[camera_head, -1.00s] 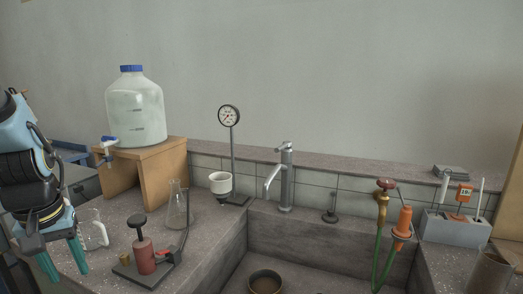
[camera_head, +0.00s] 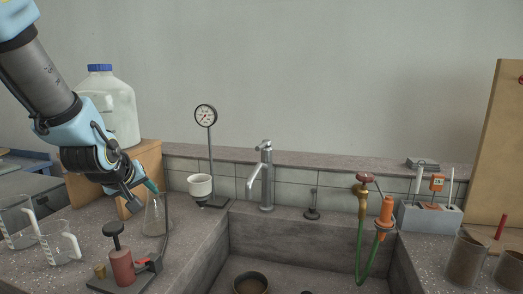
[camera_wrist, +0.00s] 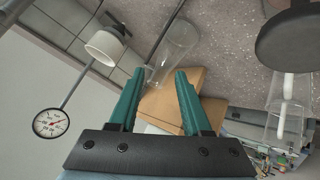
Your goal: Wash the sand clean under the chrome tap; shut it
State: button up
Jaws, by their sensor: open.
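The chrome tap (camera_head: 265,182) stands upright at the back edge of the stone sink (camera_head: 290,238), its spout pointing to the front left. No water stream shows at its spout. A dark round bowl (camera_head: 236,288) with brown contents, perhaps the sand, sits in the sink under the tap's side; its lower part is cut off. My gripper (camera_head: 152,187) is to the left of the tap, above the left counter near the conical flask (camera_head: 156,216).
A red hand pump (camera_head: 122,266), glass beakers (camera_head: 60,248) and a gauge stand (camera_head: 211,150) with a white cup (camera_head: 200,185) crowd the left counter. A hose valve (camera_head: 363,192) and orange nozzle (camera_head: 386,212) stand right of the tap. Brown-filled jars (camera_head: 465,262) stand far right.

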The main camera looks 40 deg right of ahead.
jog(key=s+d+r+h, duration=0.3)
jog(key=d+h, duration=0.1)
jog(key=d, duration=0.9)
jog(key=h+b, duration=0.1)
jog(key=h, duration=0.3)
send_near(263, 144)
jog(key=shift+g, duration=0.4)
jog(key=p+x, duration=0.1)
jog(key=x, duration=0.6)
jog(key=p+x, duration=0.1)
jog(key=x, duration=0.2)
jog(key=shift+w+d+f+p, duration=0.1)
jog(key=shift+w+f+p, duration=0.2)
jog(key=shift+f+p, duration=0.05)
grip_shut()
